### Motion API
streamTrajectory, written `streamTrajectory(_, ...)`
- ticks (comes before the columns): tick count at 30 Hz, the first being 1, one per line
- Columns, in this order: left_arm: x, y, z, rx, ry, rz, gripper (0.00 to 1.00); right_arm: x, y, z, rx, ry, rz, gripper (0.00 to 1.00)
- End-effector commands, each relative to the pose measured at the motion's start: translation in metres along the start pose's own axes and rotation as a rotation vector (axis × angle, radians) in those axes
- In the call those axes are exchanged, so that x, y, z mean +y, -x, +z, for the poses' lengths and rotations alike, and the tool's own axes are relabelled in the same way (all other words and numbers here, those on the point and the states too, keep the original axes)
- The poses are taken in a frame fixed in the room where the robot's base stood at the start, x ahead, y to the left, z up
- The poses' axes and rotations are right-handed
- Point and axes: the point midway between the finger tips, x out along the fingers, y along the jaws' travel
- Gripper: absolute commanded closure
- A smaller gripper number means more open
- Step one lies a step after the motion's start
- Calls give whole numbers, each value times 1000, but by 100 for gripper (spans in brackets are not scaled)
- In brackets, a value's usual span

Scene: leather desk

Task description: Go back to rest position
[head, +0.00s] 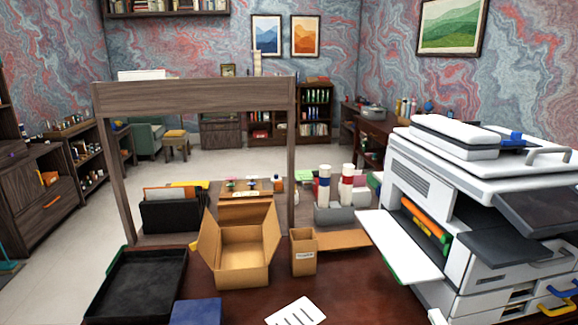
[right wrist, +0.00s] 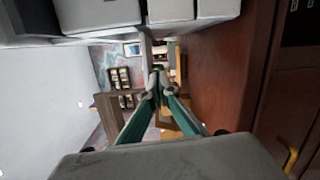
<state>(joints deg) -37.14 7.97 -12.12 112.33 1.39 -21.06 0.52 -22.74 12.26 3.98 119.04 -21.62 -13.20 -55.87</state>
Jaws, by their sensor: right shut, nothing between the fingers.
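My right gripper (right wrist: 157,82) shows in the right wrist view with its two green-sided fingers meeting at the tips. It is shut and empty. In that view it is beside the reddish-brown desk, with pale printer-like parts above it. In the head view, at most a small pale piece at the bottom edge, left of the printer's lower trays, may be part of my right arm. My left gripper is not in view.
The desk (head: 250,308) holds a black tray (head: 135,285), an open cardboard box (head: 242,262), a small carton (head: 303,253), a blue item (head: 196,312) and a white sheet (head: 296,312). A large white printer (head: 455,185) fills the right side. A wooden frame (head: 195,95) rises behind.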

Motion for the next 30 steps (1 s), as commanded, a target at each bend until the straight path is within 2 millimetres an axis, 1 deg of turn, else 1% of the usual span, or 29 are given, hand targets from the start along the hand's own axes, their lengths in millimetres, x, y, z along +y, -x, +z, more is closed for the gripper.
streamTrajectory(1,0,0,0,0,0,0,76,-31,13,-21,26,-147,-68,100)
streamTrajectory(2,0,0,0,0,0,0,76,-47,20,-32,37,-241,-107,100)
streamTrajectory(3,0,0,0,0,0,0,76,-68,31,-48,46,-363,-162,100)
streamTrajectory(5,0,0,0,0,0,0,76,-97,50,-72,52,-544,-243,100)
streamTrajectory(6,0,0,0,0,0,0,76,-115,63,-88,49,-663,-299,100)
streamTrajectory(8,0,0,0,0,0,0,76,-140,84,-111,36,-830,-380,100)
streamTrajectory(9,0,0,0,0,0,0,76,-154,97,-125,22,-931,-430,100)
streamTrajectory(12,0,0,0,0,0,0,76,-182,129,-155,-19,-1144,-540,100)
streamTrajectory(15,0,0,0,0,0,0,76,-198,152,-176,-60,-1291,-615,100)
streamTrajectory(18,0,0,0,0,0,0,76,-207,165,-187,-86,-1371,-657,100)
streamTrajectory(21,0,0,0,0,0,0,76,-210,169,-191,-96,-1399,-670,100)
streamTrajectory(30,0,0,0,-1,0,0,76,-209,168,-190,-96,-1398,-669,100)
